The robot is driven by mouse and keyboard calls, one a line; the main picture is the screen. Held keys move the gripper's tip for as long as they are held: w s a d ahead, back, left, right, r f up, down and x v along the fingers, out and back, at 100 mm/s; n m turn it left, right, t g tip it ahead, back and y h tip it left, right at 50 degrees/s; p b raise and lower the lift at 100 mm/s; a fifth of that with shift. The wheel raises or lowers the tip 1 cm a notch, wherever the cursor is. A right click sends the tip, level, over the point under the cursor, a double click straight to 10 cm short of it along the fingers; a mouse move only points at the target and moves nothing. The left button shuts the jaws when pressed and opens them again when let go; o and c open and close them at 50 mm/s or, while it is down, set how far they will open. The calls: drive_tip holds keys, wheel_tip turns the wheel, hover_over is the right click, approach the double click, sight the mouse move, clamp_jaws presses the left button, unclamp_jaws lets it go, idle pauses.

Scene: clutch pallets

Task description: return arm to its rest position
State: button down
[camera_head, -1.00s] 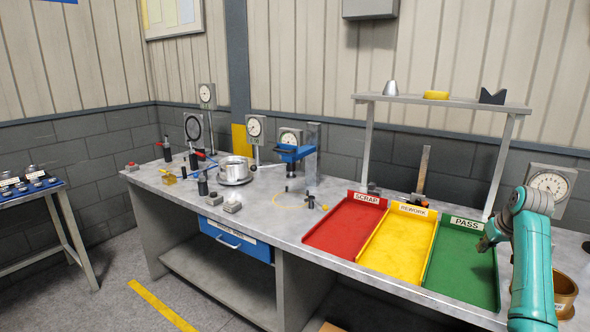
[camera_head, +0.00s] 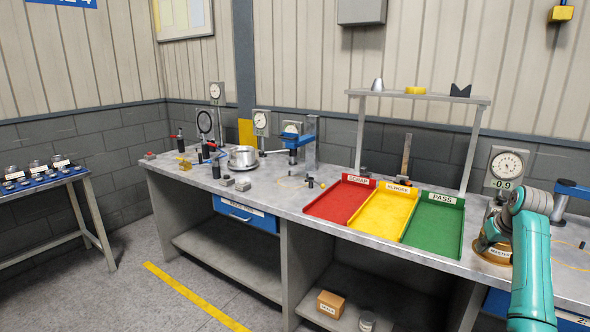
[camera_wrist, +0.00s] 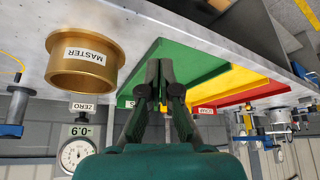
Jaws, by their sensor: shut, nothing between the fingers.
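My teal arm (camera_head: 530,265) stands at the right of the head view, bent over the bench. My gripper (camera_wrist: 162,82) shows in the wrist view with its dark fingers together and nothing between them. In the head view my gripper (camera_head: 484,242) is small and partly hidden by the arm. It appears just right of the green PASS tray (camera_head: 434,242), by the brass MASTER ring (camera_head: 498,254). In the wrist view the ring (camera_wrist: 82,72) is left of the fingers, apart from them, and the green tray (camera_wrist: 190,52) lies beyond them.
A red SCRAP tray (camera_head: 338,203) and a yellow REWORK tray (camera_head: 380,215) sit beside the green one. A raised shelf (camera_head: 420,96) stands behind them. A dial gauge (camera_head: 507,165) stands behind the ring. Several gauges and a metal pot (camera_head: 243,156) occupy the bench's left part.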

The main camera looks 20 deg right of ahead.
drive_tip(key=a+f+t, duration=0.1)
drive_tip(key=a+f, duration=0.7)
drive_tip(key=f, duration=0.3)
drive_tip(key=a+f+t, duration=0.1)
drive_tip(key=a+f, duration=0.6)
drive_tip(key=f, duration=0.3)
drive_tip(key=s+a+f+t, duration=0.1)
drive_tip(key=s+a+f, duration=0.3)
drive_tip(key=a+f, duration=0.15)
drive_tip(key=s+a+f+h, duration=0.1)
drive_tip(key=s+a+f, duration=0.3)
drive_tip(key=a, duration=0.3)
drive_tip(key=s+a+f+t, duration=0.1)
drive_tip(key=s+a+f, duration=0.3)
drive_tip(key=a, duration=0.3)
drive_tip(key=s+a+r+n+t, duration=0.2)
drive_tip(key=s+a, duration=1.2)
drive_tip(key=s, duration=0.5)
drive_tip(key=s+a+r+n+t+y, duration=0.1)
drive_tip(key=s+a+r, duration=0.2)
drive_tip(key=s+r, duration=0.6)
drive_tip(key=s+a+r+t+y, duration=0.2)
drive_tip(key=s+a+r, duration=0.1)
drive_tip(key=s+r, duration=0.6)
drive_tip(key=shift+a+r+n, duration=0.25)
drive_tip(key=shift+n, duration=0.15)
